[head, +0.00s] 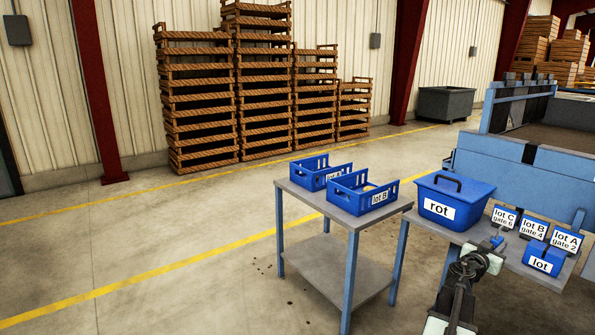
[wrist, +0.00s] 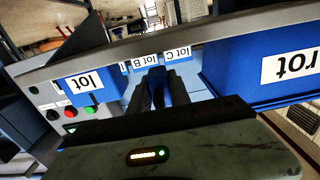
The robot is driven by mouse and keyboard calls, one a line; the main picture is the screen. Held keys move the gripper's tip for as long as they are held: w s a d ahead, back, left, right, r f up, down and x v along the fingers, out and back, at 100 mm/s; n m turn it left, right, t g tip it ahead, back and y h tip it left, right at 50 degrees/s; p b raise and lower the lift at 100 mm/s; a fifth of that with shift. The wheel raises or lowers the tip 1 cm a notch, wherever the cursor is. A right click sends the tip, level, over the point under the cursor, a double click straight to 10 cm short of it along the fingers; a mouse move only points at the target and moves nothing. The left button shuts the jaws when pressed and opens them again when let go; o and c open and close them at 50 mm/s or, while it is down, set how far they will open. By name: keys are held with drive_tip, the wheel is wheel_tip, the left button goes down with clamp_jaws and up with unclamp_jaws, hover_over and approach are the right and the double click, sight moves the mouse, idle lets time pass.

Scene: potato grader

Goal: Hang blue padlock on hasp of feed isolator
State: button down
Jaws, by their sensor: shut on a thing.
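My gripper (head: 490,246) is over the grey side bench, in front of the lot C card. In the wrist view my gripper (wrist: 156,88) has its two dark fingers closed on a small blue thing, the blue padlock (wrist: 154,80). The padlock also shows as a small blue patch (head: 497,241) at the fingertips in the head view. Its shackle cannot be made out. I cannot pick out the feed isolator or its hasp in either view. A grey panel with red, green and black buttons (wrist: 70,113) shows at the left of the wrist view.
The blue rot bin (head: 466,196) stands left of my gripper; the blue lot box (head: 541,253) and several lot cards (head: 534,226) stand right. A table (head: 318,202) with two blue crates (head: 350,204) is further left. Open floor lies beyond.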

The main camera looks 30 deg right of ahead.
drive_tip(key=shift+a, duration=1.75)
